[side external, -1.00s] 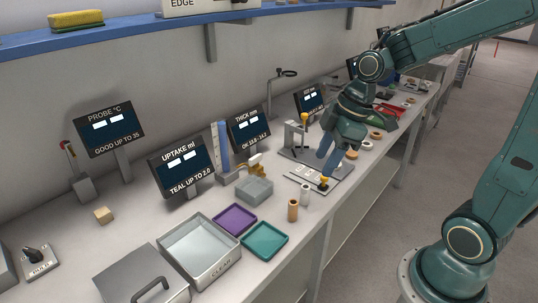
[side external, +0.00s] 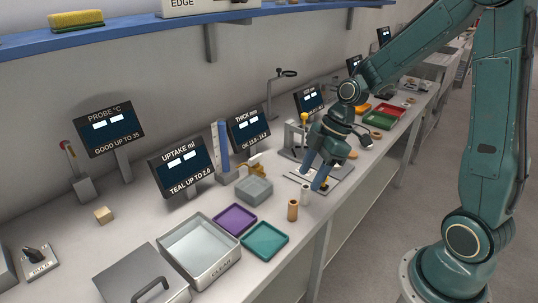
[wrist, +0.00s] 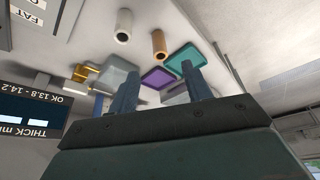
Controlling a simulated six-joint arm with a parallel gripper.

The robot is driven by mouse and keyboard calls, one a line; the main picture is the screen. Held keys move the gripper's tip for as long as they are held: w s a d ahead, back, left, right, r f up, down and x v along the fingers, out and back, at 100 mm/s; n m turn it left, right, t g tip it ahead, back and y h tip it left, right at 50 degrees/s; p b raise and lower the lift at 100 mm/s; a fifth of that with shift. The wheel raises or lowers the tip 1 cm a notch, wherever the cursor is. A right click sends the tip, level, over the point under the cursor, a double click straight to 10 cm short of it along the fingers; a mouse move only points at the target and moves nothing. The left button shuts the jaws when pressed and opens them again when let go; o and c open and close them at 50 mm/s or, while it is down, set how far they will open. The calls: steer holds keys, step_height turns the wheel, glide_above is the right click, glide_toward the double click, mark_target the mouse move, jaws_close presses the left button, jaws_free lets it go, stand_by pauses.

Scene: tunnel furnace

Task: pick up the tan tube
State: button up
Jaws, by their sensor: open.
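The tan tube (side external: 293,210) stands upright on the bench, to the right of the teal tray. It also shows in the wrist view (wrist: 159,44), beyond my fingers. A white tube (side external: 305,195) stands close beside it, and in the wrist view (wrist: 123,26) the two are apart. My gripper (side external: 317,180) is open and empty, its blue fingers pointing down beyond and a little above the tubes. In the wrist view my two fingers (wrist: 157,92) are spread with nothing between them.
A teal tray (side external: 265,240), a purple tray (side external: 235,219) and a grey box (side external: 254,188) stand left of the tubes. The THICK mm display (side external: 248,131) stands behind. The bench edge lies just right of the tubes.

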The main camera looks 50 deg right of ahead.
mark_target(294, 208)
steer(key=shift+x, duration=3.25)
steer(key=shift+f, duration=0.1)
steer(key=shift+x, duration=2.5)
steer(key=shift+d, duration=0.2)
steer(key=c, duration=1.1)
steer(key=shift+o, duration=0.2)
step_height(294, 208, up, 20)
